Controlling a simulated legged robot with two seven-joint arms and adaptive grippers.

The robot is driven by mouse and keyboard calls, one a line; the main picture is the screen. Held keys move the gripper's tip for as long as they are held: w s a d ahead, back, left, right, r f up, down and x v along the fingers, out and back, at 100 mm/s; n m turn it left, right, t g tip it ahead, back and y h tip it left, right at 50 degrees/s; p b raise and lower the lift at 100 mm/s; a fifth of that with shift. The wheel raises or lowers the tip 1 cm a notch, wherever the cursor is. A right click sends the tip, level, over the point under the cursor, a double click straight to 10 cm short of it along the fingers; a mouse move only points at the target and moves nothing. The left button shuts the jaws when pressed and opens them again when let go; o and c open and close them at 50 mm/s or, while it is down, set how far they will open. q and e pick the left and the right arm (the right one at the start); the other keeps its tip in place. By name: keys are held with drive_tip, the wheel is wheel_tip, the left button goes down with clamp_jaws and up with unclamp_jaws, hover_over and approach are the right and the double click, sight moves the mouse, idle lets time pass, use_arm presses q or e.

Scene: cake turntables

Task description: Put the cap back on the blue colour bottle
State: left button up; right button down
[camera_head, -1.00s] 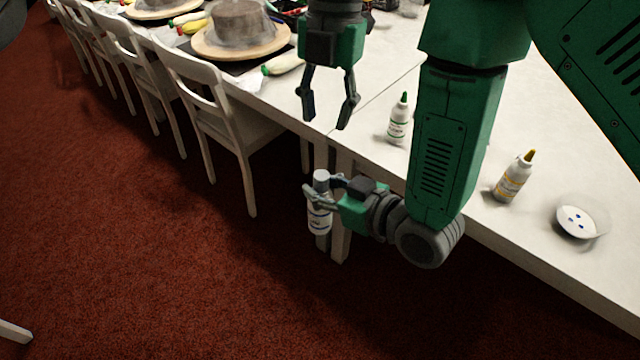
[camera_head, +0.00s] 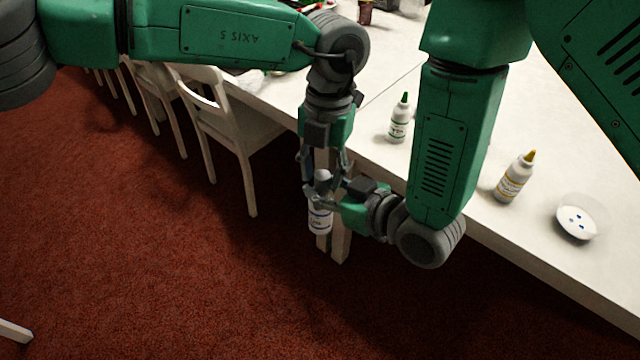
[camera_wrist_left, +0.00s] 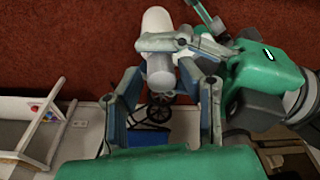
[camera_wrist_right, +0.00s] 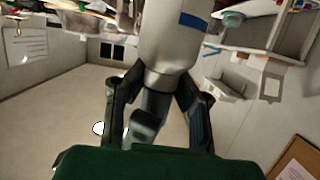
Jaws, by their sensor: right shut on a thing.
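The white bottle with a blue-marked label (camera_head: 320,220) is held upright off the table's front edge by my right gripper (camera_head: 322,196), whose fingers are shut around its upper part. Its top is a pale grey cylinder (camera_wrist_left: 160,75); I cannot tell whether this is a cap. The bottle body also shows in the right wrist view (camera_wrist_right: 172,50). My left gripper (camera_head: 323,172) points down over the bottle. In the left wrist view, its fingers (camera_wrist_left: 163,92) stand apart on either side of the grey top, with gaps. No separate blue cap is identifiable.
A green-tipped bottle (camera_head: 398,120) and a yellow-tipped bottle (camera_head: 515,178) stand on the white table (camera_head: 560,150). A small white dish with blue spots (camera_head: 577,222) is at the right. White chairs (camera_head: 215,125) stand left; red carpet lies below.

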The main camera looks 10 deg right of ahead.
use_arm(q)
drive_tip(key=shift+f, duration=0.25)
clamp_jaws()
drive_tip(key=m, duration=0.6)
drive_tip(key=shift+t+y, duration=0.3)
drive_tip(key=shift+t, duration=0.1)
